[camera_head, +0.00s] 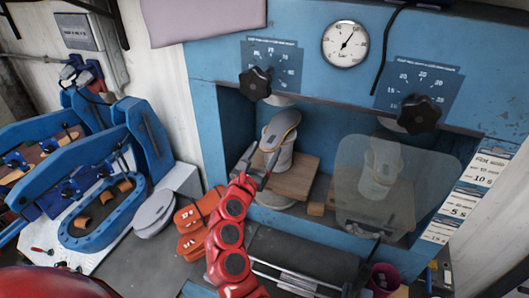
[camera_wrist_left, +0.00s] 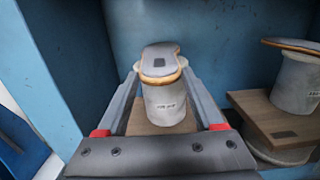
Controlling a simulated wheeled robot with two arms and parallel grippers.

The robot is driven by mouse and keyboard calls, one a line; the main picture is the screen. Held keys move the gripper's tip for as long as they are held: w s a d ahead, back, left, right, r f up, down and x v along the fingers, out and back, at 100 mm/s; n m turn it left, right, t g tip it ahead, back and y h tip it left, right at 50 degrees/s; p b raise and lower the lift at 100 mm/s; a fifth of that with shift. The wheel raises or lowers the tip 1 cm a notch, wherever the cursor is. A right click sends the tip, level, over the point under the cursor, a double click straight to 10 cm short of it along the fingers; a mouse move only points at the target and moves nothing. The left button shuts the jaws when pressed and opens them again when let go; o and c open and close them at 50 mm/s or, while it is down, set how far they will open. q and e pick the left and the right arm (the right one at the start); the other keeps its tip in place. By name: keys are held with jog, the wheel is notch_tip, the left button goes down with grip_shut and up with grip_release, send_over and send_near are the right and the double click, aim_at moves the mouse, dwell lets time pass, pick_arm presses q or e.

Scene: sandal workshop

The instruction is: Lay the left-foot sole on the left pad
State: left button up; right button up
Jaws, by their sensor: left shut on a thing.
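The left-foot sole (camera_head: 281,130), grey with a tan edge, is at the top of the white left pad (camera_head: 277,162) in the left bay of the blue press. My left gripper (camera_head: 258,165) reaches in from the front and is shut on the near end of the sole. In the left wrist view the sole (camera_wrist_left: 160,58) lies between my fingertips, over the top of the pad (camera_wrist_left: 165,105). It looks level; I cannot tell whether it touches the pad or is just above it. My right gripper is not in view.
A clear guard (camera_head: 350,205) stands before the right pad (camera_head: 377,185); a sole (camera_wrist_left: 292,45) tops that pad. Grey soles (camera_head: 155,212) and orange-red soles (camera_head: 190,240) lie on the bench. A dark roller (camera_head: 300,255) and magenta cup (camera_head: 383,279) stand in front of the press.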

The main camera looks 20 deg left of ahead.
pick_arm(q)
jog(key=shift+f, duration=0.35)
jog(key=o, duration=1.3)
jog(key=shift+s, duration=0.15)
jog(key=s+p, duration=0.3)
jog(key=s, duration=0.4)
jog(key=shift+s+a, duration=0.15)
jog(key=shift+s, duration=0.25)
dwell(0.8)
